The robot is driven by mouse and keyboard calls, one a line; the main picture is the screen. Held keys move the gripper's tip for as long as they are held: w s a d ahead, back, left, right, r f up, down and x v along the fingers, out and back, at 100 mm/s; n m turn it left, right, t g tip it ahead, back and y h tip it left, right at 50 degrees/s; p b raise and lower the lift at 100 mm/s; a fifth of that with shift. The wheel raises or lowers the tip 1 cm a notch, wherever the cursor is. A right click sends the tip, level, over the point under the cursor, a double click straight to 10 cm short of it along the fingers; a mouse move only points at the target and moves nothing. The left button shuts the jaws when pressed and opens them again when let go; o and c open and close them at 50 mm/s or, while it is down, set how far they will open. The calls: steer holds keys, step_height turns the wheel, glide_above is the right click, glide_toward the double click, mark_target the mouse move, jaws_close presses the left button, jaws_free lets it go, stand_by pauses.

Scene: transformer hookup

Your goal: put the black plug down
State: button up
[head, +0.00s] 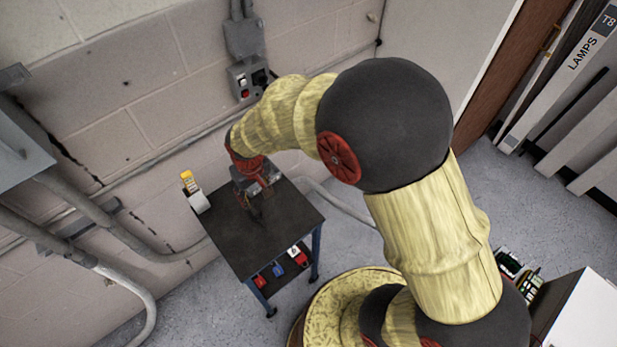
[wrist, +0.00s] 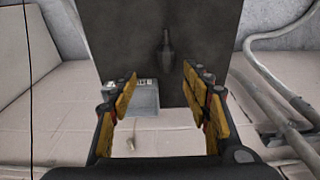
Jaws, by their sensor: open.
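The black plug (wrist: 166,50) shows in the wrist view as a dark, narrow-ended shape against the dark table top (wrist: 205,30). It is beyond my fingertips, apart from both fingers. My gripper (wrist: 160,76) is open, its yellow-padded fingers spread wide with nothing between the pads. In the head view my gripper (head: 258,190) is over the back part of the small dark-topped cart (head: 235,240). The plug is hard to make out there against the dark top and the gripper.
A pale holder with a yellow top (head: 195,195) stands at the cart's back left corner. Red and blue items (head: 277,270) lie on the lower shelf. A socket box (head: 247,80) is on the wall above. Pipes (head: 120,235) run along the wall. The cart's front top is clear.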

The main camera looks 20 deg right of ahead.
steer(key=s+d+r+m+t, duration=0.1)
steer(key=s+d+r, duration=0.2)
steer(key=r, duration=0.5)
steer(key=s+d+r+t, duration=0.1)
steer(key=s+d+r, duration=0.3)
steer(key=r, duration=0.3)
steer(key=s+d+r+m+t, duration=0.1)
steer(key=s+d+r, duration=0.2)
steer(key=r, duration=0.5)
steer(key=s+d+r+m+t, duration=0.1)
steer(key=s+d+r, duration=0.2)
steer(key=s, duration=0.6)
steer(key=shift+d+r, duration=0.25)
steer(key=shift+r, duration=0.25)
